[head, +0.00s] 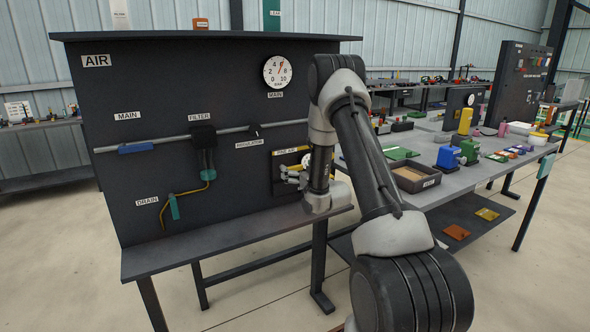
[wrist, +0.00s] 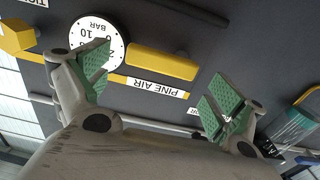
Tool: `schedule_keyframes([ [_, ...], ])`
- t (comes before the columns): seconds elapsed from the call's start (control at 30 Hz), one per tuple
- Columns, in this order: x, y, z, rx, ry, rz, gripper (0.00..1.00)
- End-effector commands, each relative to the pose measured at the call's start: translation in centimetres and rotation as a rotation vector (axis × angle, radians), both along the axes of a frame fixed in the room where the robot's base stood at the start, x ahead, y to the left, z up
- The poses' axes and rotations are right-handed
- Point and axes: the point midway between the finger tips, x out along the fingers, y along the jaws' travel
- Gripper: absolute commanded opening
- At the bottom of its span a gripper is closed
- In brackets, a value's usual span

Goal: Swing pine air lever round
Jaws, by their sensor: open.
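The pine air lever (wrist: 162,63) is a yellow bar in the wrist view, beside a round BAR gauge (wrist: 98,42) and above the upside-down PINE AIR label (wrist: 155,87). My gripper (wrist: 155,78) is open, its green-padded fingers spread wide, one overlapping the gauge and the other right of the lever. The lever lies beyond the gap between the fingertips, and I see no contact. In the head view my gripper (head: 291,176) is in front of the PINE AIR label (head: 292,150) at the panel's right; my arm hides part of this area, including most of the lever.
The dark AIR panel (head: 130,80) carries a grey pipe (head: 170,136), a blue main lever (head: 135,148), a filter (head: 203,137) and a teal drain lever (head: 174,206). A shelf (head: 200,248) juts out below. A cluttered bench (head: 440,193) with an open box (head: 415,178) stands right.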

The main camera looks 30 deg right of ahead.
Motion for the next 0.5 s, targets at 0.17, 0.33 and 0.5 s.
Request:
schedule_keyframes([
  [0.17, 1.7, 0.0, 0.0, 0.000, 0.000, -0.001, 0.95],
  [0.33, 1.9, 0.0, 0.0, 0.000, 0.001, -0.001, 0.95],
  [0.5, 1.9, 0.0, 0.0, 0.000, 0.001, -0.001, 0.86],
])
